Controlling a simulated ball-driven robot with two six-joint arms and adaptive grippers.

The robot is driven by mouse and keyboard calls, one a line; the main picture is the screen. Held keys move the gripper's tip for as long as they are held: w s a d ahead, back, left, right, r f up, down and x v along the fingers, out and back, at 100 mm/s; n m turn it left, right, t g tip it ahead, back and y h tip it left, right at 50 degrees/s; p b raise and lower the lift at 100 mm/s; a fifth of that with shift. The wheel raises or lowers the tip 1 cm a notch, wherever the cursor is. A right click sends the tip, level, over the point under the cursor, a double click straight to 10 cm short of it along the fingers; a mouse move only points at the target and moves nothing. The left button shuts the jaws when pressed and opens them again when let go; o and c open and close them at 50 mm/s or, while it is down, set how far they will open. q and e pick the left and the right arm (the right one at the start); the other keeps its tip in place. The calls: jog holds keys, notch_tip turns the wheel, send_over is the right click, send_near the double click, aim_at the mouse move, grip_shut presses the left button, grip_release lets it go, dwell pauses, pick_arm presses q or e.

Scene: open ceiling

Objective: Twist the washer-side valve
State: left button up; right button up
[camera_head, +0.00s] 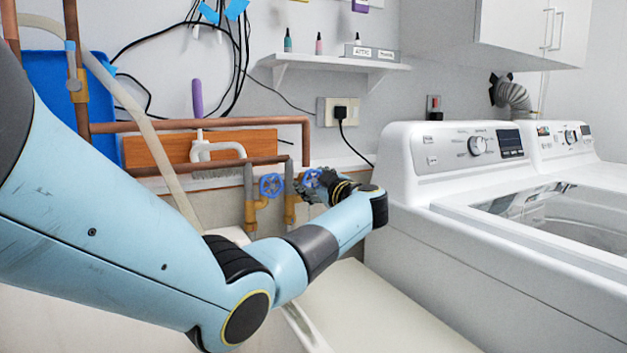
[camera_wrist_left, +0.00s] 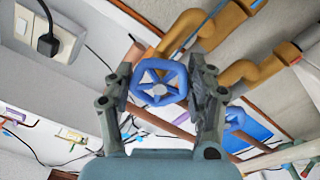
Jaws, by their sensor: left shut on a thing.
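The washer-side valve has a blue handwheel (camera_head: 312,178) on a brass fitting, the right one of two in the head view. In the left wrist view its handwheel (camera_wrist_left: 160,84) sits between my two fingers. My left gripper (camera_head: 314,190) reaches it from the right and is shut on the wheel; its fingers (camera_wrist_left: 166,66) lie on opposite sides of the rim. In the head view the gripper hides part of this wheel. The other blue valve (camera_head: 271,185) is to the left, apart from the gripper; it also shows in the left wrist view (camera_wrist_left: 235,118). My right gripper is not in view.
White washers (camera_head: 400,230) stand to the right of my arm. Copper pipes (camera_head: 210,124) run along the wall above the valves. A socket with a black plug (camera_head: 340,112) and a small shelf (camera_head: 340,64) are higher up. A pale hose (camera_head: 140,115) hangs at left.

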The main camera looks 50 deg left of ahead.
pick_arm(q)
jog(key=shift+d+f, duration=0.1)
jog(key=shift+f, duration=0.05)
dwell(0.3)
jog(key=o, duration=1.2)
jog(key=shift+c, duration=0.2)
jog(key=v, duration=1.2)
